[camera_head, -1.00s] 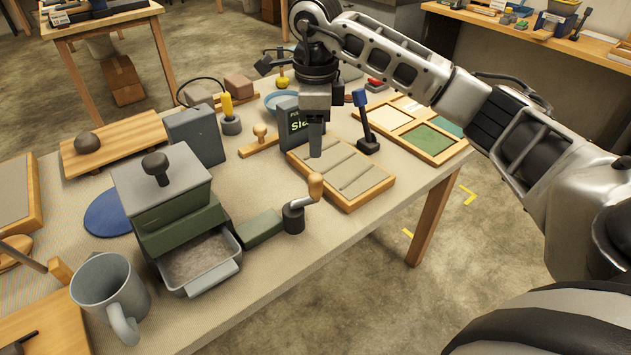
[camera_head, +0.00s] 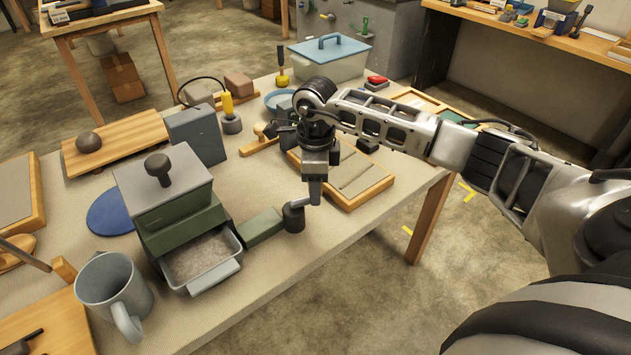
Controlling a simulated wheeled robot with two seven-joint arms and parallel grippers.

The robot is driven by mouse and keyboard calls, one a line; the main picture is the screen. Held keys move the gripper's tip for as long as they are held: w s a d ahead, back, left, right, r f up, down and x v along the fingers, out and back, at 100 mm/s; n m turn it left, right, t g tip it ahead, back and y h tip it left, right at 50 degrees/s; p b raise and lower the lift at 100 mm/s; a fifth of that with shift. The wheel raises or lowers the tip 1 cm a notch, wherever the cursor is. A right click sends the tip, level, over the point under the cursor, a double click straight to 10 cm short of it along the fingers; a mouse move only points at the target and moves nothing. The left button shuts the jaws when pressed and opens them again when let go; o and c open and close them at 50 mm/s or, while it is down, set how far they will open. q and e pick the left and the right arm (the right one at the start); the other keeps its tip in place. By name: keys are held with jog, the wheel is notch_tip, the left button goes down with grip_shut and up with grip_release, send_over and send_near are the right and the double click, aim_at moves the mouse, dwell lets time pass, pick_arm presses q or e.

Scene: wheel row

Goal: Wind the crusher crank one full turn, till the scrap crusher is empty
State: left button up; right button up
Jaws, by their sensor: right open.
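The scrap crusher (camera_head: 178,215) is a green box with a grey lid and a dark knob, standing on the table. Its grey tray (camera_head: 214,281) sticks out at the front and holds grey crushed material. A green arm on its right side leads to the crank (camera_head: 293,217), a dark upright hub with a grey lever. My right gripper (camera_head: 315,192) is open and points down over the crank's handle end. My left gripper is out of view.
A grey mug (camera_head: 112,290) stands left of the tray. A wooden-framed grooved board (camera_head: 366,187) lies just behind and right of the crank. A grey box (camera_head: 196,135) stands behind the crusher. The table in front of the crank is clear.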

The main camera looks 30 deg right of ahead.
jog(key=c, duration=1)
jog(key=n+b, duration=0.1)
jog(key=w+n+b, duration=0.1)
jog(key=shift+f+b, duration=0.3)
jog(key=shift+b, duration=0.05)
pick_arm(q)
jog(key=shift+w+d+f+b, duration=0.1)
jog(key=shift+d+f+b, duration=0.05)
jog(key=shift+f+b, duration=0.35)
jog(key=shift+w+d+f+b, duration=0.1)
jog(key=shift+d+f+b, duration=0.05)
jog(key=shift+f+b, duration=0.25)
pick_arm(e)
jog(key=n, duration=0.1)
jog(key=w+n, duration=0.1)
jog(key=n, duration=0.1)
jog(key=shift+w+r, duration=0.2)
jog(key=shift+r, duration=0.15)
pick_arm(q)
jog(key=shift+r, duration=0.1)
pick_arm(e)
jog(key=o, duration=1)
